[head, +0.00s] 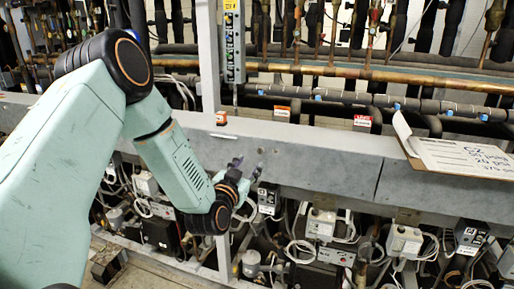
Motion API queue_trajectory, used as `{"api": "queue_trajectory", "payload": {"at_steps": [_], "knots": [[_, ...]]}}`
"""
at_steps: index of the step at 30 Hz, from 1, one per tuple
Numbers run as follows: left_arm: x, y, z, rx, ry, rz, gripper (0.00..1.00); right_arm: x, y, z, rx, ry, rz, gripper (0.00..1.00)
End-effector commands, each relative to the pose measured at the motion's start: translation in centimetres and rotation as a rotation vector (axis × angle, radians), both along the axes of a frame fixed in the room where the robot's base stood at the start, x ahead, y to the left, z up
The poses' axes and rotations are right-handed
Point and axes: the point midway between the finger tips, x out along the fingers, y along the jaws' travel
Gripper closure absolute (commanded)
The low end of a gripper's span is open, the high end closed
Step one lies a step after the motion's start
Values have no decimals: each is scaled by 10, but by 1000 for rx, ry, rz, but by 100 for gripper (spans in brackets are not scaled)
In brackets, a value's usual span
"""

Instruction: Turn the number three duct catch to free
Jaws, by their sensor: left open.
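A long grey metal duct (320,166) runs across the middle of the head view. A small dark fitting (261,151) shows on its front face, just above and right of my left gripper. I cannot tell whether this is the number three catch or how it is turned. A small pale strip (224,136) lies near the duct's upper edge, further left. My left gripper (247,167) is open in front of the duct, its fingers pointing up towards it. I see nothing between the fingers; contact with the duct is unclear. My right gripper is out of view.
Orange (282,111) and red (362,120) labels sit behind the duct. Copper pipes (400,75) run above. Control boxes (405,241) and loose cables crowd the space below.

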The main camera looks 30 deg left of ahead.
Motion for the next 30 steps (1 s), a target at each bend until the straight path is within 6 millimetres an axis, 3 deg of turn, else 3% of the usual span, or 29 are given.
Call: {"api": "queue_trajectory", "payload": {"at_steps": [15,30], "knots": [[63,16,-2,1,1,-3,57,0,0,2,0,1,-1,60],[74,16,-3,-2,2,-3,60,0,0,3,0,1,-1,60]]}}
